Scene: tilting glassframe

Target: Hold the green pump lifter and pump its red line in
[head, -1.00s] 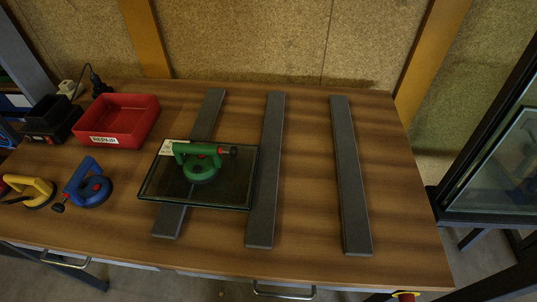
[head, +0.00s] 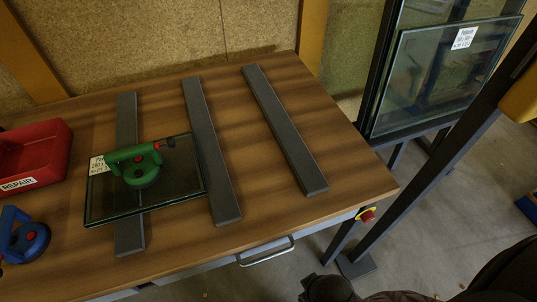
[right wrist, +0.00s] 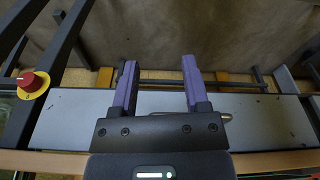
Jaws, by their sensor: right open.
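The green pump lifter (head: 140,170) stands on a small glass pane (head: 180,180) that lies flat across the left and middle grey bars on the table. Its pump end, dark with a red part, points right and up in the head view; how far the red line shows is too small to tell. My right gripper (right wrist: 157,85) is open and empty in the right wrist view, its two purple fingers apart, with no lifter between or near them. My left gripper is not in view.
A blue lifter (head: 22,238) and a red REPAIR box (head: 32,155) are at the table's left. A glass rack (head: 440,75) stands to the right. A red button (head: 367,215) sits at the table's front right corner. The table (head: 345,160) is bare right of the third bar.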

